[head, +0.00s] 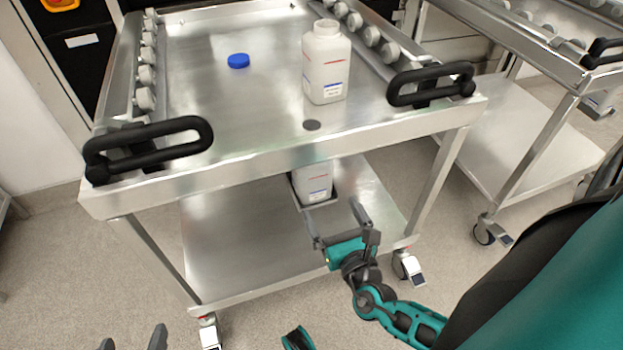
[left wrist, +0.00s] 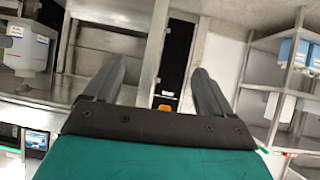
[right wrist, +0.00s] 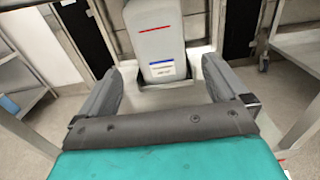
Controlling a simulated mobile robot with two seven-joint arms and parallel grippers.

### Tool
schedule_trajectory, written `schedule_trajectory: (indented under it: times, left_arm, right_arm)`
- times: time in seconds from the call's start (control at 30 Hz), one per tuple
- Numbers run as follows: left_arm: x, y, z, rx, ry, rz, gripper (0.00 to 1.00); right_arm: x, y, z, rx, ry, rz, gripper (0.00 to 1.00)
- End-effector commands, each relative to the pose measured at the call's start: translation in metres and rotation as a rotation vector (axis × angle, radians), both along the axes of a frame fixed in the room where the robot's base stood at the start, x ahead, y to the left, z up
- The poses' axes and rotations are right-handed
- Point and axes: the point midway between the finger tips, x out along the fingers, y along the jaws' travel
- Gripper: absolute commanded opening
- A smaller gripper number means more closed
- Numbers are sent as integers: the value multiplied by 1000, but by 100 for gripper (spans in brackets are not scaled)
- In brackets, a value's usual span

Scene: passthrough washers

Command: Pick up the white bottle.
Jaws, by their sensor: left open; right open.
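One white bottle (head: 326,65) stands open-topped on the cart's top surface, with a red line and a small label. Another white bottle (head: 313,183) stands on the lower shelf in a shallow dark-edged holder; its top is hidden by the cart's front edge. My right gripper (head: 336,214) is open and empty just in front of the lower bottle. In the right wrist view, a white bottle (right wrist: 156,40) appears ahead between the spread fingers (right wrist: 162,68), not gripped. My left gripper (head: 132,338) is open and empty at the lower left, away from both bottles.
Black handles (head: 150,147) (head: 431,84) stick out at the cart's front. A second cart (head: 545,135) stands to the right. The lower shelf (head: 230,240) is mostly clear.

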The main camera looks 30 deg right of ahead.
Motion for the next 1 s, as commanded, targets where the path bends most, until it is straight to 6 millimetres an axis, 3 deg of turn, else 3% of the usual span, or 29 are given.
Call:
schedule_trajectory:
  times: [0.4, 0.57, 0.83, 1.0]
  left_arm:
    - [0, -4, -3, -8, -6, -9, 84]
    - [-1, -5, -5, -6, 2, -10, 84]
    - [0, -6, -12, -9, 5, -10, 84]
    - [2, -7, -10, -12, -1, -11, 84]
  right_arm:
    - [65, -15, 0, -14, -4, 2, 100]
    - [76, -17, 1, -12, -3, 3, 100]
    - [113, -25, 2, -11, -4, 3, 100]
    - [124, -28, 2, -12, -1, 3, 100]
